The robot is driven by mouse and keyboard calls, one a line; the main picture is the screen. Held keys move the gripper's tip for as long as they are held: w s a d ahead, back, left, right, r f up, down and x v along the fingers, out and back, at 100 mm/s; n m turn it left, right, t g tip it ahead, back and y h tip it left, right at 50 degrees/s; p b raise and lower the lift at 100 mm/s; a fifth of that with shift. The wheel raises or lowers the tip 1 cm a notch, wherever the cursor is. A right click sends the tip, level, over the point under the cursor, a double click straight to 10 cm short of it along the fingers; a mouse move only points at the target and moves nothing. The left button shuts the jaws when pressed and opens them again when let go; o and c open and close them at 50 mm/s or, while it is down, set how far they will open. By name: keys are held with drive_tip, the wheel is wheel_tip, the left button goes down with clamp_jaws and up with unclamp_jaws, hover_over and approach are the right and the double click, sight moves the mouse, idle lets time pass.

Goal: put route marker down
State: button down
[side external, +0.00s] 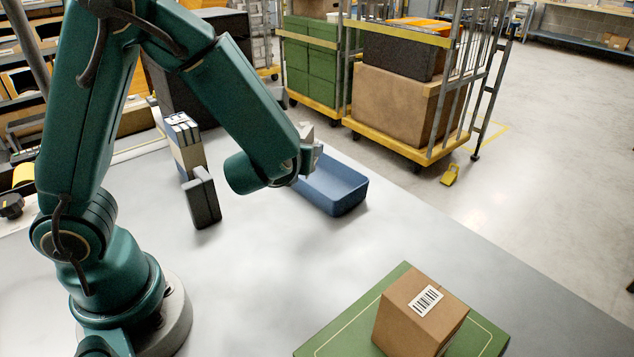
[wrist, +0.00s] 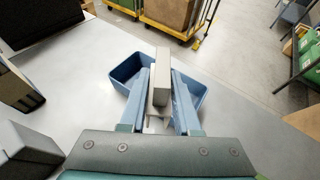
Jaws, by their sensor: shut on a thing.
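My gripper (wrist: 162,98) is shut on a grey, block-like route marker (wrist: 162,70), which stands between the two fingers in the wrist view. Behind the marker in that view is a blue open tray (wrist: 200,88); the marker covers part of it. I cannot tell how high the marker is above the tray. The tray's visible inside looks empty.
A cardboard box (side external: 415,310) with a barcode label sits on a green mat (side external: 335,340) at front right. A dark grey block (side external: 203,202) and upright pale items (side external: 185,145) stand left of my gripper. Trolleys (side external: 400,130) stand beyond the table. The middle of the table is clear.

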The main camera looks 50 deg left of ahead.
drive_tip(key=shift+s+d+m+t+h, duration=0.2)
drive_tip(key=shift+d+m+t+h, duration=0.35)
drive_tip(key=shift+m+h, duration=0.35)
drive_tip(key=shift+s+d+r+m+h, duration=0.15)
drive_tip(key=shift+r+m+h, duration=0.05)
drive_tip(key=shift+m+h, duration=0.1)
hover_over(363, 239)
wheel_tip(363, 239, down, 7)
drive_tip(key=shift+r, duration=0.15)
drive_tip(key=shift+f, duration=2.05)
drive_tip(key=shift+f, duration=0.1)
drive_tip(key=c, duration=0.6)
unclamp_jaws()
